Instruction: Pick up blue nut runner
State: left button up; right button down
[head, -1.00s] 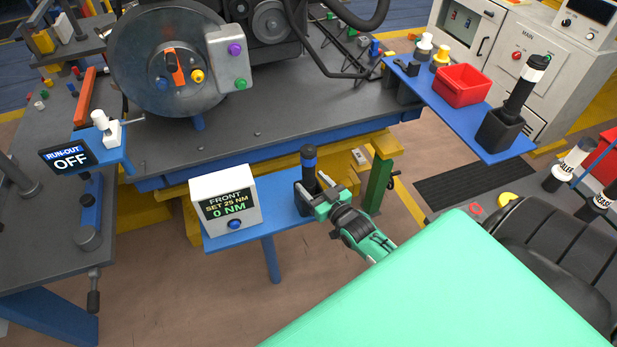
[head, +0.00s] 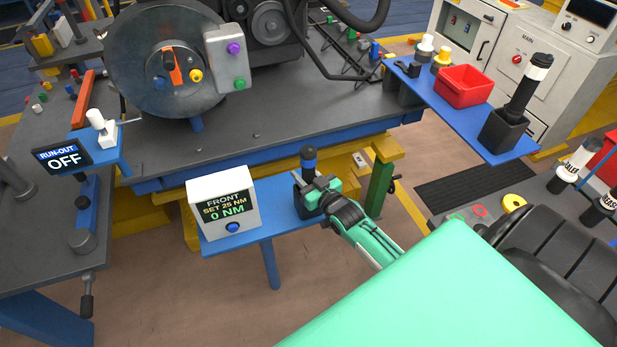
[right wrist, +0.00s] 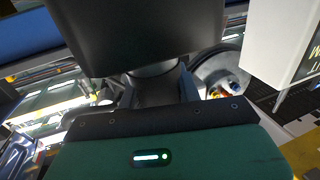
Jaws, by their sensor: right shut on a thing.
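The blue nut runner (head: 309,158), a dark upright tool with a blue band near its top, stands in a dark holder (head: 303,207) on a small blue shelf. My right gripper (head: 316,193) reaches it from the lower right and is shut on its body, just above the holder. In the right wrist view the dark tool body (right wrist: 155,88) sits between the fingers, and a large dark block fills the top. The gripper hides part of the tool and holder in the head view. My left gripper is not in view.
A white display box (head: 222,203) reading "FRONT SET 25 NM 0 NM" stands left of the holder on the blue shelf (head: 270,224). A grey workbench (head: 270,130) lies behind. At right, another blue shelf (head: 455,118) carries a red bin (head: 463,87) and a black-and-white tool (head: 527,85).

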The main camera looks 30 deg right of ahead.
jog(key=shift+r, duration=0.25)
notch_tip(320, 180, up, 20)
jog(key=shift+f, duration=0.15)
dwell(0.5)
